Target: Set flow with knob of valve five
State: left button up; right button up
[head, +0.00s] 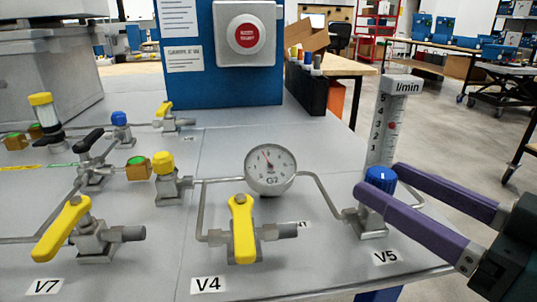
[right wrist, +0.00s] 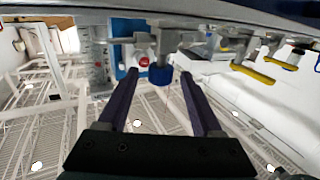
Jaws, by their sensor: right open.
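The blue knob (head: 381,178) of valve five tops a grey metal valve body (head: 367,222) behind the V5 label (head: 386,257). My right gripper (head: 377,192) comes in from the right, its two purple fingers open around or beside the knob. The near finger crosses in front of the knob's lower part. In the right wrist view the blue knob (right wrist: 160,76) shows between the open fingertips (right wrist: 148,86), with a gap on each side. The flow meter (head: 388,125), marked l/min, stands just behind the knob, with a red float near 3. My left gripper is not in view.
The round gauge G2 (head: 271,169) and thin piping lie left of the knob. Valve V4 with a yellow lever (head: 242,230) and V7 with a yellow lever (head: 63,229) stand further left. A blue panel with a red button (head: 247,36) rises behind. The panel edge is close to V5.

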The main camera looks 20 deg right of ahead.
jog(key=shift+x, duration=2.8)
jog(key=shift+c, duration=0.3)
grip_shut()
